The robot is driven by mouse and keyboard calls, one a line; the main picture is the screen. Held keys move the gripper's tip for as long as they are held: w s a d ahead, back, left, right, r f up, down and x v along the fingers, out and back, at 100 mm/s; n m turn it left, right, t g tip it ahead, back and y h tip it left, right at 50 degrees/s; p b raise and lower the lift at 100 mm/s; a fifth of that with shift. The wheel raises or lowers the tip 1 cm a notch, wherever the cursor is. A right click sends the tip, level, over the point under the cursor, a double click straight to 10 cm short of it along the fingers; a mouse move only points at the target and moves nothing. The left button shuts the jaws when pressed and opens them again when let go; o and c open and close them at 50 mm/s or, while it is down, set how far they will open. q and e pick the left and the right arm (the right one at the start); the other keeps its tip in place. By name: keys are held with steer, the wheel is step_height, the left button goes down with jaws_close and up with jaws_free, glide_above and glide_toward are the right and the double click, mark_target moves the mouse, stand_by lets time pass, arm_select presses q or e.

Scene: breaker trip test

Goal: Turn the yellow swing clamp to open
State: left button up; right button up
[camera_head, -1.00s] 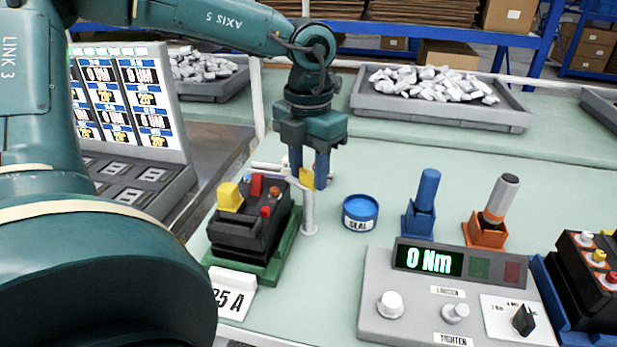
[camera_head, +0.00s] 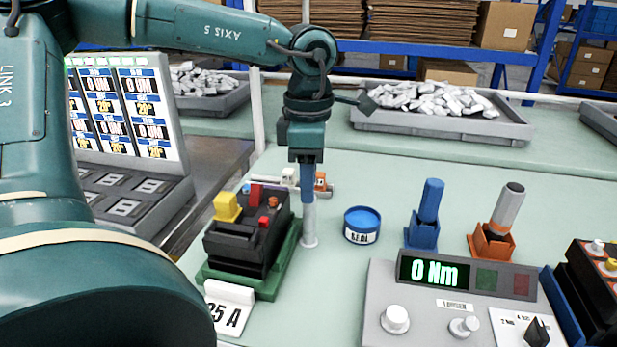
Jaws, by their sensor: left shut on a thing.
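The swing clamp shows as a pale upright post (camera_head: 309,226) at the right side of a black breaker (camera_head: 240,241) in a green holder (camera_head: 272,285). My left gripper (camera_head: 308,188) points straight down on top of the post, shut on the clamp's handle. It is seen edge-on, so one finger covers the other. The yellow part of the clamp is hidden behind the fingers. No clamp arm is visible across the breaker's top; where the arm points is hidden. The breaker has a yellow block (camera_head: 227,206) and red parts on top. My right gripper is not in view.
A blue seal tin (camera_head: 362,224) stands close right of the post. Blue (camera_head: 428,214) and orange (camera_head: 495,222) tool holders and a grey torque console (camera_head: 446,310) reading 0 Nm lie further right. Small white and orange pieces (camera_head: 320,182) sit behind the gripper.

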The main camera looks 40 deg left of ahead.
arm_select(q)
steer(key=shift+m, duration=0.8)
steer(key=o, duration=1)
step_height(320, 180, up, 13)
steer(key=p, duration=0.1)
steer(key=shift+r+p, duration=0.15)
steer(key=shift+p, duration=0.25)
steer(key=shift+d, duration=0.1)
